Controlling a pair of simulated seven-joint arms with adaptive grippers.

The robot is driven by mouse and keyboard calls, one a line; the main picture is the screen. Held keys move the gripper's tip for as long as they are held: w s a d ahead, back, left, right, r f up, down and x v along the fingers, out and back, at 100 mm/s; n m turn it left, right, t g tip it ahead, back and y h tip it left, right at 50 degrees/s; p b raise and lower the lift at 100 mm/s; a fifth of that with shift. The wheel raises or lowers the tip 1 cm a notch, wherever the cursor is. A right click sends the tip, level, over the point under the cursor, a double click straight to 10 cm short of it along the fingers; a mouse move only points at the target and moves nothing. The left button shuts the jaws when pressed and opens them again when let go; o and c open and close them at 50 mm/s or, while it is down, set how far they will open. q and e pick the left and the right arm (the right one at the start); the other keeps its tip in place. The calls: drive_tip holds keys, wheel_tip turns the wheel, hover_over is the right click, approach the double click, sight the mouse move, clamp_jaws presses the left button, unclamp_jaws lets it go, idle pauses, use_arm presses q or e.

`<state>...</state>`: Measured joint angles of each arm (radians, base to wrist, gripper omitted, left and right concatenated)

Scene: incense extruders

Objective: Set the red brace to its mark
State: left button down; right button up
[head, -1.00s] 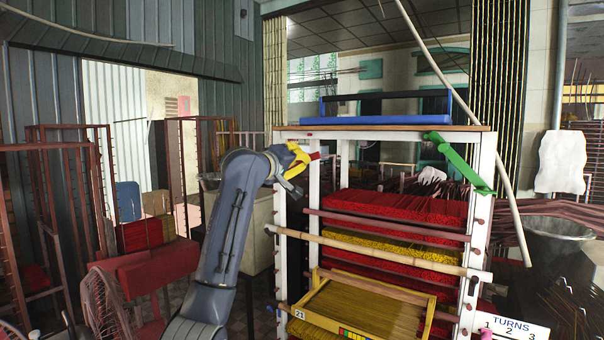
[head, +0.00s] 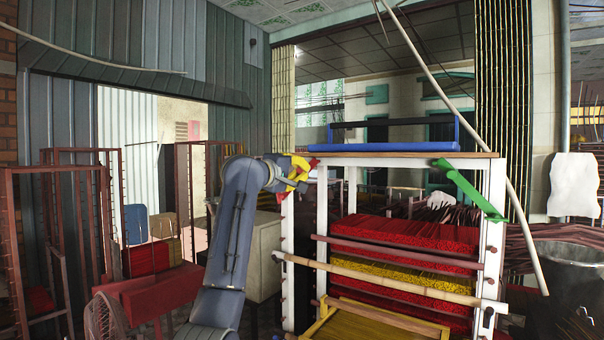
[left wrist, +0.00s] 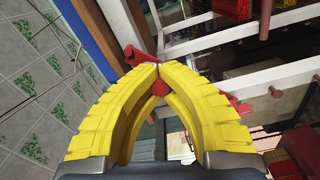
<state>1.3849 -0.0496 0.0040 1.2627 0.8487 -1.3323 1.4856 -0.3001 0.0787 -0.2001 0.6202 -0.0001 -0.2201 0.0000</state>
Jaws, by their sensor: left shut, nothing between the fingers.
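The red brace (head: 314,162) shows as a small red piece at the top of the rack's left front post, mostly hidden behind my left gripper (head: 302,172) in the head view. In the left wrist view the red brace (left wrist: 226,105) shows on both sides of the yellow fingers, running slantwise behind them. My left gripper (left wrist: 158,70) is shut, with its tips meeting right at the brace and nothing between them. Whether the tips touch the brace I cannot tell. I cannot make out its mark. My right gripper is not in view.
The white rack (head: 492,235) holds red and yellow incense bundles (head: 405,233). A green brace (head: 468,188) slants at its right post. A bamboo pole (head: 385,280) crosses the front. A blue bar (head: 385,147) lies on top. Brown frames (head: 55,235) stand at left.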

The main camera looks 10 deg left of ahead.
use_arm(q)
drive_tip(key=c, duration=1.3)
unclamp_jaws()
drive_tip(key=v, duration=1.2)
